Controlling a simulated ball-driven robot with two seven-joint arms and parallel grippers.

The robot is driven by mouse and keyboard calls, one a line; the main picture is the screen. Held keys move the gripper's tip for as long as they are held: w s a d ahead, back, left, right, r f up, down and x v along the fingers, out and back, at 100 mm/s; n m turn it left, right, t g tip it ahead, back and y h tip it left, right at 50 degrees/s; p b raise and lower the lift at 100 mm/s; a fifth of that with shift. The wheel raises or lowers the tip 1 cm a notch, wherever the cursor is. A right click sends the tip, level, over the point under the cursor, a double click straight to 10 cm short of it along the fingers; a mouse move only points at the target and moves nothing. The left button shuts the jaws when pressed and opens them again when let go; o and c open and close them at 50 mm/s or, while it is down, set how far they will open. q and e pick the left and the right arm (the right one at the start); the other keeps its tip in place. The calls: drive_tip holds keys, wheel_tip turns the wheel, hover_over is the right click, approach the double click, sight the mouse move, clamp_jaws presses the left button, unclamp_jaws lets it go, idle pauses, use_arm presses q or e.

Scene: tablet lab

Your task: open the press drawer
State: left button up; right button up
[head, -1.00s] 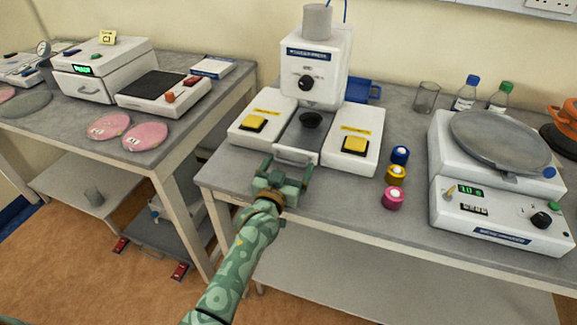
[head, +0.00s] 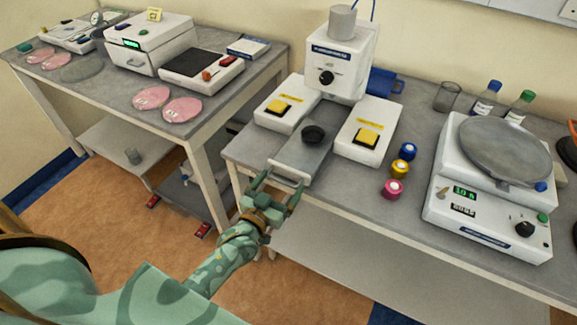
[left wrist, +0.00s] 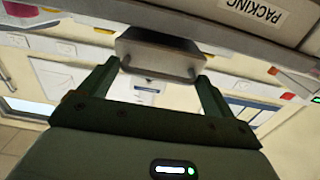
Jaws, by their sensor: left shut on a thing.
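The white press (head: 337,62) stands on the grey bench, with a yellow button block on each side of its drawer. The grey drawer (head: 300,158) extends out toward me between the blocks, with a dark round die (head: 314,135) on it. Its pale handle (head: 288,173) is at the front. My left gripper (head: 280,185) is shut on the handle, at the bench's front edge. In the left wrist view the drawer's underside and handle (left wrist: 158,62) show between the fingers of my left gripper (left wrist: 158,85). My right gripper is not in view.
Blue, yellow and pink small pots (head: 397,169) stand right of the press. A white balance-like device (head: 490,190) stands further right. A beaker (head: 447,96) and bottles are behind. Another bench with pink discs (head: 182,109) is at the left. The floor before the bench is clear.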

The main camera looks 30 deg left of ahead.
use_arm(q)
drive_tip(key=shift+s+d+f, duration=0.1)
drive_tip(key=shift+s, duration=0.55)
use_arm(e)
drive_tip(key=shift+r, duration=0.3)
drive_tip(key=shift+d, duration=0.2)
use_arm(q)
drive_tip(key=o, duration=1.1)
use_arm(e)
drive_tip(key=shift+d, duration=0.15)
use_arm(q)
drive_tip(key=s+p, duration=0.1)
drive_tip(key=s, duration=1.5)
drive_tip(key=shift+a, duration=0.25)
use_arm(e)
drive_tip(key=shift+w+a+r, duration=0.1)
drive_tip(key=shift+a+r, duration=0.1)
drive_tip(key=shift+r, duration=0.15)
